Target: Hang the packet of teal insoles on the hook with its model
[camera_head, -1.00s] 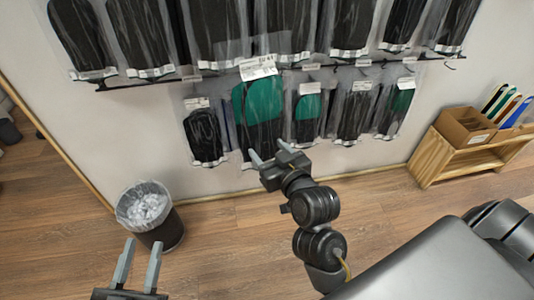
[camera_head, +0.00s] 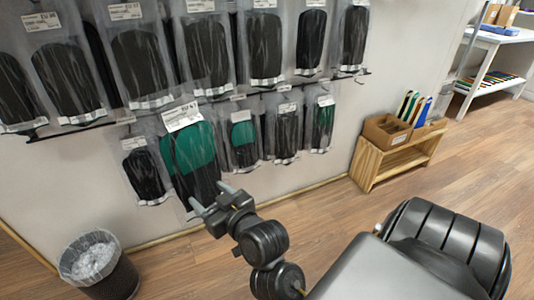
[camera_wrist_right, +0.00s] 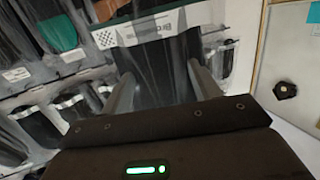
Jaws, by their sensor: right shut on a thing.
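The packet of teal insoles (camera_head: 194,148), clear with a white label at its top and dark lower parts, is upright in front of the lower row of the wall display. My right gripper (camera_head: 211,198) is shut on its lower end. In the right wrist view the packet (camera_wrist_right: 160,75) is between the two fingers (camera_wrist_right: 163,92). Similar packets with teal tops hang to its right, one close by (camera_head: 243,132) and one farther along (camera_head: 323,118). The packet covers the wall behind it, so I cannot tell whether its top touches a hook. My left gripper is out of view.
Black insole packets (camera_head: 137,58) hang in the upper row, on a dark rail (camera_head: 75,129). A black packet (camera_head: 143,172) hangs left of the held one. A waste bin (camera_head: 97,262) stands at lower left. A wooden shelf (camera_head: 390,160) with a cardboard box (camera_head: 385,131) stands right.

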